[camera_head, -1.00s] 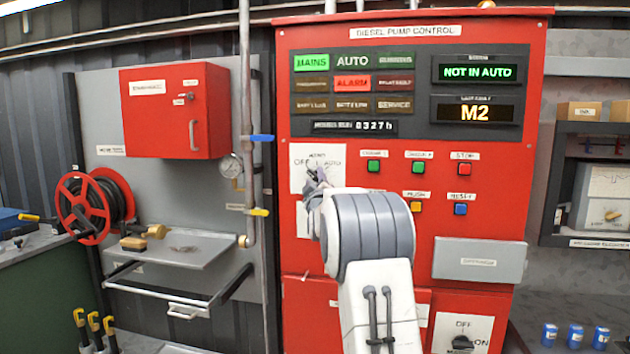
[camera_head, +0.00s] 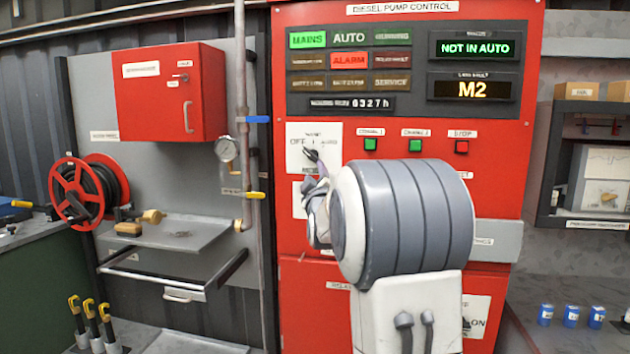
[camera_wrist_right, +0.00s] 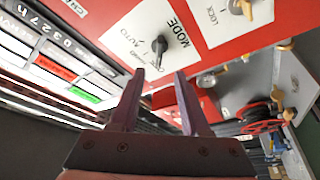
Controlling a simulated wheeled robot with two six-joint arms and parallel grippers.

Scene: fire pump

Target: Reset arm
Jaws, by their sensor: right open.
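My right gripper (camera_head: 312,180) is in front of the diesel pump control panel (camera_head: 290,240), just below the black mode knob (camera_head: 312,154). In the right wrist view its two fingers (camera_wrist_right: 158,75) are apart with nothing between them. The mode knob (camera_wrist_right: 160,45) shows just beyond the fingertips, on its white plate, apart from them as far as I can tell. My right wrist hides much of the panel's lower middle in the head view. My left gripper is not in view.
The panel shows lit MAINS and ALARM lamps, a "NOT IN AUTO" display (camera_head: 475,49) and an "M2" display (camera_head: 472,90). To the left are a red cabinet (camera_head: 155,105), a vertical pipe with yellow and blue levers, a hose reel (camera_head: 75,193) and a shelf (camera_head: 190,232).

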